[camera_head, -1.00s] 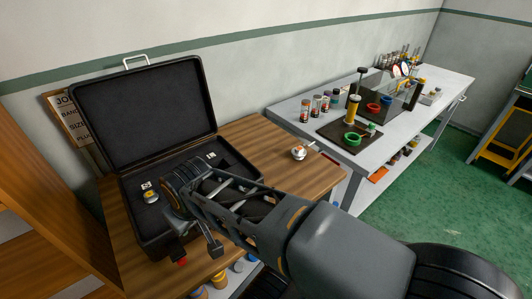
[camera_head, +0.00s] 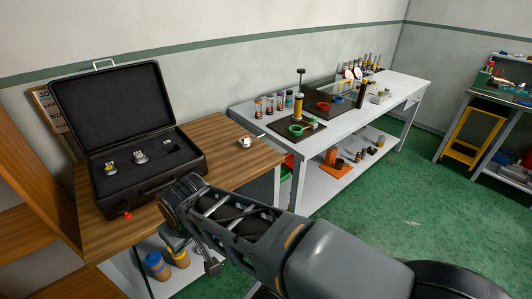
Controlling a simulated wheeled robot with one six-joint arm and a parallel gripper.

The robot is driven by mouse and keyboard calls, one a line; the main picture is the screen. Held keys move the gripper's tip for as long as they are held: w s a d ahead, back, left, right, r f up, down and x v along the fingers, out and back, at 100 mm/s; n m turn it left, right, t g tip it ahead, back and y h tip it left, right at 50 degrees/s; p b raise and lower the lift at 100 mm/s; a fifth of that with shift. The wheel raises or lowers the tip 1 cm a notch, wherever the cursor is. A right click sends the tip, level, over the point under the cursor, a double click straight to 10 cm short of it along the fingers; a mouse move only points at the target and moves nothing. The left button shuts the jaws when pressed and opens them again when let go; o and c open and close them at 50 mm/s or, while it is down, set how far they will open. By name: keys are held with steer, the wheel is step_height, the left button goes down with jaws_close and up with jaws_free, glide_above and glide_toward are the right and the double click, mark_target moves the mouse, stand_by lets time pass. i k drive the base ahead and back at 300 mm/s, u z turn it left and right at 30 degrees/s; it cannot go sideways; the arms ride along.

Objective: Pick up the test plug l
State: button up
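The open black case (camera_head: 150,187) stands on the wooden table at the left, its lid up against the wall. In its dark foam sit small metal plugs with white labels: a left one (camera_head: 111,169), a middle one (camera_head: 141,157) and a smaller dark piece (camera_head: 168,146) to the right. The labels are too small to read, so I cannot tell which is test plug l. My gripper (camera_head: 195,258) is at the front of the table, below and right of the case and apart from the plugs. My arm hides much of it; its fingers are not clear.
A silver round piece with a handle (camera_head: 245,142) lies on the wooden table (camera_head: 215,130). A grey workbench (camera_head: 345,122) with coloured rings and cylinders stands behind right. Green floor is open at the right.

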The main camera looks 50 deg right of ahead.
mark_target(245, 141)
steer(key=z, duration=1.2)
steer(key=i, duration=0.8)
steer(key=z, duration=0.15)
steer(key=k, duration=0.5)
steer(key=z, duration=0.85)
steer(key=i, duration=0.9)
steer(key=u, duration=3.05)
